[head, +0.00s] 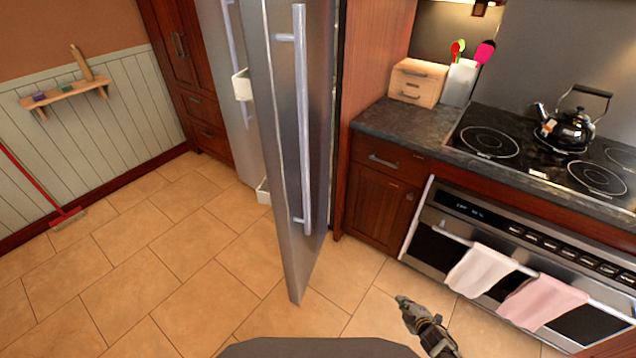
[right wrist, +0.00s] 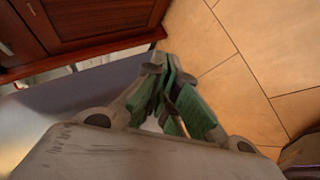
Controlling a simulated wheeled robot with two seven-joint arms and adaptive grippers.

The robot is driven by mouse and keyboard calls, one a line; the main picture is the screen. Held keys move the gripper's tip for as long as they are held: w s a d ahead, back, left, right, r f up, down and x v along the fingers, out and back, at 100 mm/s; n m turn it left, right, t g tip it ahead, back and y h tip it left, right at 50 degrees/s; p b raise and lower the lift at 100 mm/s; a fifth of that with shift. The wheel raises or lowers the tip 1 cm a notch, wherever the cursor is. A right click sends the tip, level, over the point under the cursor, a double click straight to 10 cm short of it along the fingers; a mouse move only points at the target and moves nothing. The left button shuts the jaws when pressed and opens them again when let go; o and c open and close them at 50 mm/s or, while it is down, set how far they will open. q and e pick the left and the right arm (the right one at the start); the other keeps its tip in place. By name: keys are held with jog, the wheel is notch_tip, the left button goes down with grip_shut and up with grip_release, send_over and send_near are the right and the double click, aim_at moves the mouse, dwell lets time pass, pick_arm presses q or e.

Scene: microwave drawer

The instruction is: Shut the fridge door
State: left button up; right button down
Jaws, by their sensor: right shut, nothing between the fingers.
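The fridge door (head: 285,150) is a tall stainless steel panel with a long vertical handle (head: 303,120). It stands open, swung out into the room, with its shelved inner side facing left and white door bins (head: 242,85) showing at its edge. My right gripper (head: 402,301) is low, over the floor to the right of the door's bottom corner, apart from the door in the head view. In the right wrist view its green-padded fingers (right wrist: 170,95) are shut with nothing between them. A grey surface (right wrist: 60,110) lies left of the fingers there. My left gripper is not in view.
A wooden lower cabinet (head: 378,195) and an oven (head: 510,260) with two towels stand on the right. A kettle (head: 568,128) sits on the stove. A red broom (head: 45,190) leans at the left wall. The tiled floor (head: 150,270) left of the door is clear.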

jog(key=w+a+r+n+t+y, duration=0.3)
jog(key=w+r+n, duration=0.4)
jog(key=r, duration=0.6)
jog(key=w+a+r+n+t+y, duration=0.1)
jog(key=w+a+r+n+y, duration=0.35)
jog(key=r, duration=0.85)
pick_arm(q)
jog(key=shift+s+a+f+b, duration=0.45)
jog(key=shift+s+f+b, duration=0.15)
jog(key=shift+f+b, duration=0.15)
pick_arm(e)
jog(key=s+a+r+n+g+y, duration=0.1)
jog(key=a+r+n+g+y, duration=0.1)
jog(key=a+r+n, duration=0.2)
jog(key=s+a+r+n+g+y, duration=0.1)
jog(key=a+r+n, duration=0.3)
jog(key=r+n, duration=0.6)
jog(key=s+a+r+n+g+y, duration=0.1)
jog(key=a+r+n+g+y, duration=0.2)
jog(key=a+r+n, duration=0.2)
notch_tip(320, 180, up, 3)
jog(key=shift+s+f+n+y, duration=0.1)
jog(key=shift+s+n+y, duration=0.2)
jog(key=shift+n, duration=0.85)
jog(key=shift+w, duration=0.15)
